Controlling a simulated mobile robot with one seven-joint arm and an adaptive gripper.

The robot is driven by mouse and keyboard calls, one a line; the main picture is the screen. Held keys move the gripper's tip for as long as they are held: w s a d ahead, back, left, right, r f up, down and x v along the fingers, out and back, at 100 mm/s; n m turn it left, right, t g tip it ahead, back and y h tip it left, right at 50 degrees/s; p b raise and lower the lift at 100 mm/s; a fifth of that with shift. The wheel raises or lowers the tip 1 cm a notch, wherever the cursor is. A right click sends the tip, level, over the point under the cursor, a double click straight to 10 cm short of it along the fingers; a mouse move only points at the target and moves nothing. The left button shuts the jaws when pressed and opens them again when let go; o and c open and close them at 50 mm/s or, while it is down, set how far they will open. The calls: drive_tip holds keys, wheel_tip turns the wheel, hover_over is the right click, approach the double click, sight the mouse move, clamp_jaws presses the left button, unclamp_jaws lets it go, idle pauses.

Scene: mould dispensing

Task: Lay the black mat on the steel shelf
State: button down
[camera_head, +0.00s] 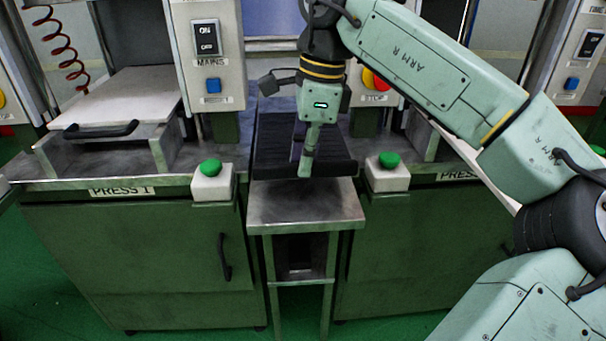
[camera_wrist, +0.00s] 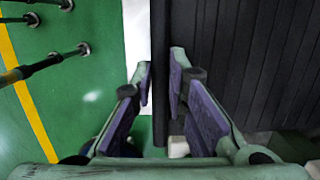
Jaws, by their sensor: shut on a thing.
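The black mat (camera_head: 277,133) is a dark ribbed slab, roughly level, over the rear part of the steel shelf (camera_head: 305,208). The shelf is a small metal stand between two presses, and its front part is bare. My gripper (camera_head: 306,160) points down at the mat. In the wrist view my gripper (camera_wrist: 161,75) has its purple-padded fingers either side of the mat's dark edge, shut on it. The ribbed mat (camera_wrist: 235,55) spreads to the right there. I cannot tell whether the mat's underside touches the shelf.
Press benches flank the shelf, with white boxes bearing green buttons at the left (camera_head: 211,182) and right (camera_head: 388,172). A white plate (camera_head: 118,96) with a black handle lies on the left press. Control boxes, one marked MAINS (camera_head: 208,60), stand behind. Green floor shows in front.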

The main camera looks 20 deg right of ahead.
wheel_tip(320, 180, down, 6)
drive_tip(key=shift+r, duration=0.1)
drive_tip(key=c, duration=1.6)
unclamp_jaws()
drive_tip(key=shift+r, duration=0.15)
drive_tip(key=r, duration=0.4)
drive_tip(key=d+r, duration=0.1)
drive_tip(key=r, duration=0.6)
drive_tip(key=shift+s+d+r+p, duration=0.3)
drive_tip(key=shift+d+r+p, duration=0.05)
